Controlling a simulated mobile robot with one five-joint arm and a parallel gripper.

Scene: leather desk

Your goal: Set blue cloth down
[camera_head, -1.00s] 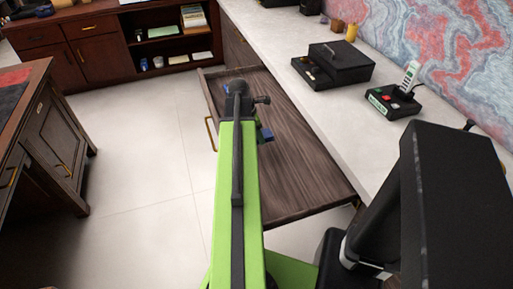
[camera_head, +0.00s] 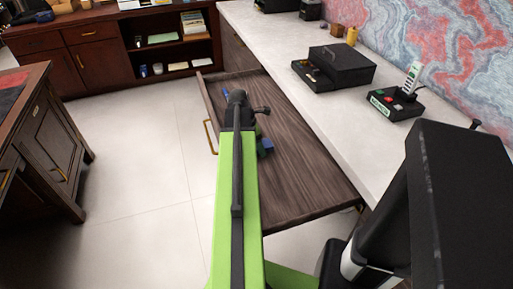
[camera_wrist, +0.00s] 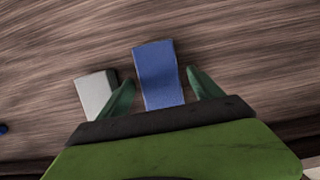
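The blue cloth (camera_wrist: 158,75), a small flat rectangle, lies over the wood-grained floor of the open drawer (camera_head: 305,180). In the head view the blue cloth (camera_head: 265,147) shows just right of my arm. My gripper (camera_wrist: 161,76) has its two green fingers apart, one on each side of the cloth's near part. Narrow gaps show between the fingers and the cloth. The cloth's near end is hidden behind my gripper body. In the head view my arm hides most of the gripper.
A white block (camera_wrist: 96,93) lies in the drawer beside the left finger. A blue item (camera_head: 225,92) lies at the drawer's far end. The grey counter (camera_head: 345,130) along the drawer's right bears a black box (camera_head: 340,63) and a phone on a base (camera_head: 395,101).

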